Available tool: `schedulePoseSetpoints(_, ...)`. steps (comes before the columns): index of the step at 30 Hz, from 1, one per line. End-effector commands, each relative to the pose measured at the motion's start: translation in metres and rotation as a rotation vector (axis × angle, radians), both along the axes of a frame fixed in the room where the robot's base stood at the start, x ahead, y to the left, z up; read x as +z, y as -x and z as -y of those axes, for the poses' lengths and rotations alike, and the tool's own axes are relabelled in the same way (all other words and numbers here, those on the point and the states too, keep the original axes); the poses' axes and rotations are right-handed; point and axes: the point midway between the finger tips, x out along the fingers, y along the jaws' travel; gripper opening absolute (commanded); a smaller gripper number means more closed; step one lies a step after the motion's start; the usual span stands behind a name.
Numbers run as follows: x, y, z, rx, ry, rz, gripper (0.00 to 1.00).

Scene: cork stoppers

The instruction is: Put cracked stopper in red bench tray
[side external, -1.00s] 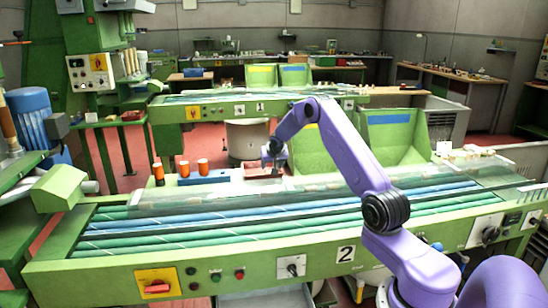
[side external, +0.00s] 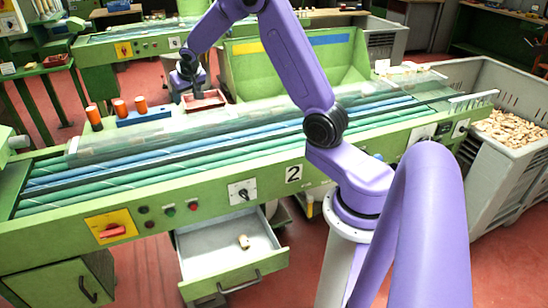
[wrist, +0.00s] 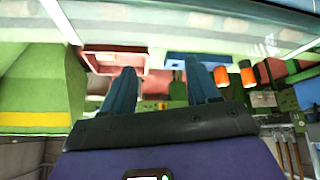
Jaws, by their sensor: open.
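A single pale cork stopper (side external: 244,241) lies in the open drawer (side external: 210,252) under the front of the green bench; I cannot make out a crack in it. The small red tray (side external: 205,102) stands at the back edge of the bench, and a reddish tray shape also shows in the wrist view (wrist: 104,58). My gripper (side external: 188,78) is beside and above the red tray at the back, far from the drawer. In the wrist view my gripper (wrist: 160,72) has its two fingers apart with nothing between them.
A clear cover (side external: 250,117) spans the bench rollers. A grey bin (side external: 485,175) full of corks (side external: 510,128) stands at right.

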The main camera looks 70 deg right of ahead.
Motion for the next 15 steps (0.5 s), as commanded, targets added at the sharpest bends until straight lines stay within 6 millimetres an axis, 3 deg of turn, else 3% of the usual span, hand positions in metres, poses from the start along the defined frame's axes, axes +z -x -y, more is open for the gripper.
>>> schedulePoseSetpoints(1,0.006,0.007,-0.029,0.064,0.000,-0.021,0.60)
schedulePoseSetpoints(6,0.018,0.043,-0.113,0.272,0.002,-0.103,0.60)
schedulePoseSetpoints(11,0.026,0.094,-0.178,0.473,0.009,-0.181,0.60)
schedulePoseSetpoints(15,0.030,0.149,-0.224,0.656,0.019,-0.252,0.60)
